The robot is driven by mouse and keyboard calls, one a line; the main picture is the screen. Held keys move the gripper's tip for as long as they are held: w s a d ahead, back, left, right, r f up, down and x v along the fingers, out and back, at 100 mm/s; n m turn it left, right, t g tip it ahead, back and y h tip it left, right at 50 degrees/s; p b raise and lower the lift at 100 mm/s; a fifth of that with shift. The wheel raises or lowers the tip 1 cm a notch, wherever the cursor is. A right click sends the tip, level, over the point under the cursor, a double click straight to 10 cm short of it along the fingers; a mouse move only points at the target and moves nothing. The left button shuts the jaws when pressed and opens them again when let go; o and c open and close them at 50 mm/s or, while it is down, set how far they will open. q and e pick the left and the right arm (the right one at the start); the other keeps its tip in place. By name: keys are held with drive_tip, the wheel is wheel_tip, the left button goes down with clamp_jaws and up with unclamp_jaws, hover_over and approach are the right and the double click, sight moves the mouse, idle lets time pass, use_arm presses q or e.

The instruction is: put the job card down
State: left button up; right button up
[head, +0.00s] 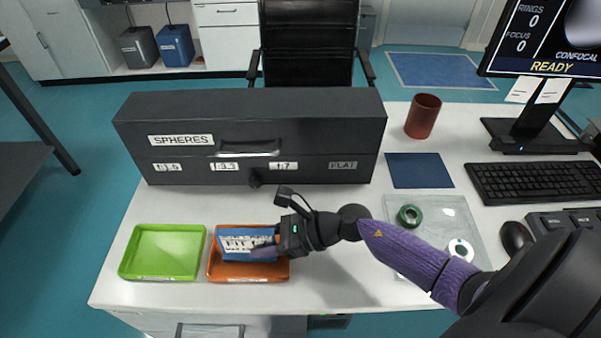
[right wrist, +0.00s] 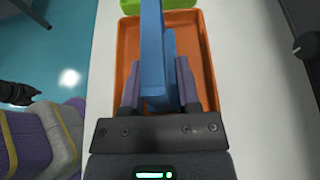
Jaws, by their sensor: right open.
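The job card (head: 247,243) is blue with a white printed label, which I cannot read clearly. It stands on edge in the orange tray (head: 214,265), its printed face towards the head camera. My right gripper (head: 265,250) reaches in from the right. In the right wrist view the blue card (right wrist: 153,60) rises between the fingers of the right gripper (right wrist: 158,85), which are open on either side of it. The fingers partly hide the card's lower part. A dark shape at the left edge of that view may be my left gripper (right wrist: 18,93); its fingers are unclear.
A green tray (head: 163,251) lies left of the orange one. The black drawer cabinet (head: 250,136) labelled SPHERES stands behind both. A red cup (head: 422,116), blue mat (head: 419,170), glass plate (head: 455,212) with rings, keyboard (head: 535,182) and monitor (head: 540,40) occupy the right.

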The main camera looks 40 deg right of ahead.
drive_tip(key=p+v, duration=0.1)
drive_tip(key=v, duration=1)
drive_tip(key=shift+s+d+p, duration=0.1)
drive_tip(key=shift+p, duration=0.2)
drive_tip(key=shift+s+d+r, duration=0.15)
drive_tip(key=shift+d, duration=0.1)
